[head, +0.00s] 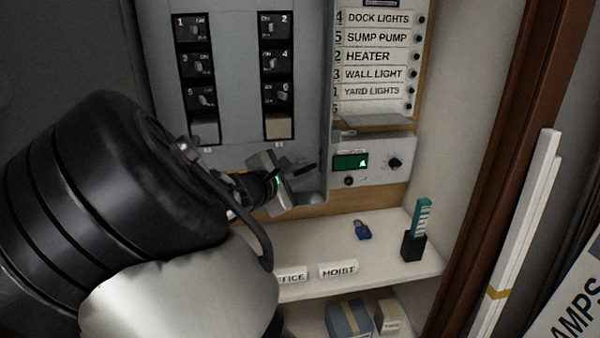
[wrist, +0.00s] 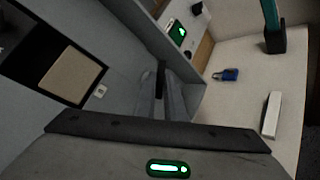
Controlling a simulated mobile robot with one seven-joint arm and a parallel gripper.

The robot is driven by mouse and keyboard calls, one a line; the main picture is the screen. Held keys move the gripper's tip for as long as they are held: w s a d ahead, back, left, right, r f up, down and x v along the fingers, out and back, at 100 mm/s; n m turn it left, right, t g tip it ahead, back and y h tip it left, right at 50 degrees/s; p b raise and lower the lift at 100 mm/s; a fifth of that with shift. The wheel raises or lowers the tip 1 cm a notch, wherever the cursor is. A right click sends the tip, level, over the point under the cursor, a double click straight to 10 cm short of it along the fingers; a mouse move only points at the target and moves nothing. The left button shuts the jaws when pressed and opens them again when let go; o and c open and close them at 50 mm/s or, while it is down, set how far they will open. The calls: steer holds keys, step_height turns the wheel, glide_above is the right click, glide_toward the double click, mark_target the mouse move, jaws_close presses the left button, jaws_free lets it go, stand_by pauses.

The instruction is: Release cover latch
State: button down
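My gripper (head: 302,171) is at the lower right corner of the grey breaker panel (head: 236,100) in the head view, its dark fingers pointing right. In the wrist view the fingers (wrist: 161,82) show as a narrow dark strip in front of the grey panel edge, with little or no gap visible. I cannot tell whether they touch or hold anything. No cover latch can be made out clearly; the gripper and arm hide part of the panel's lower edge. A rounded grey part (head: 314,198) shows just below the fingers.
A control box (head: 372,160) with a green display is right of my gripper. Below is a shelf (head: 330,238) with a blue padlock (head: 362,230), a black holder (head: 413,246) with a teal item, and HOIST (head: 338,270) and OFFICE labels. Labelled strips (head: 375,56) hang above.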

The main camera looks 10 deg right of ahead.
steer(key=shift+d+r+m+g+y, duration=0.1)
steer(key=shift+r+m+g+y, duration=0.1)
steer(key=shift+m+g+y, duration=0.15)
steer(key=shift+d+r+m+y, duration=0.1)
steer(key=shift+d+m+y, duration=0.05)
steer(key=shift+m+y, duration=0.75)
steer(key=shift+g+y, duration=0.35)
steer(key=shift+y, duration=0.1)
steer(key=c, duration=1.8)
jaws_free()
steer(key=p+v, duration=0.3)
steer(key=v, duration=1.4)
steer(key=shift+s, duration=0.25)
